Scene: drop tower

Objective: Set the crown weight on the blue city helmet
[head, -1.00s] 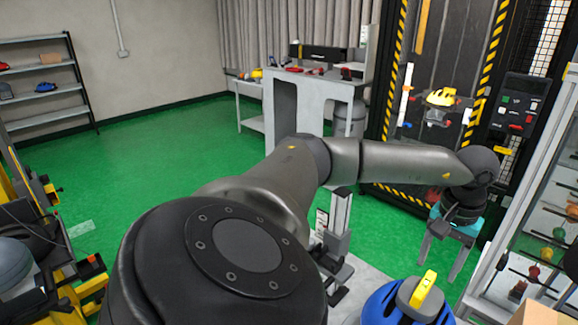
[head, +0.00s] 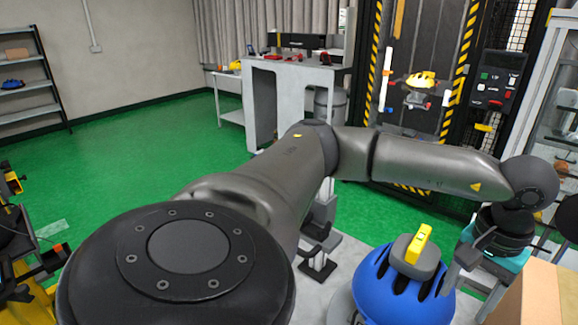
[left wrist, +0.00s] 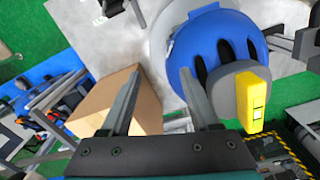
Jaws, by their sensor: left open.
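The blue city helmet (head: 376,292) stands on a light grey base at the bottom of the head view, and it also shows in the left wrist view (left wrist: 196,32). The crown weight, a grey rounded block with a yellow bar on top (head: 416,250), sits on the helmet's crown; in the left wrist view (left wrist: 232,92) it is right of the fingers. My left gripper (head: 472,268) is open, pointing down to the right of the helmet. In the left wrist view its fingers (left wrist: 160,76) are apart with nothing gripped. My right gripper is not in view.
A cardboard box (head: 535,298) stands close to my left gripper at the lower right. The drop tower (head: 430,60) with striped edges holds a yellow helmet (head: 421,79). A grey workbench (head: 290,72) stands behind. Green floor is open at left.

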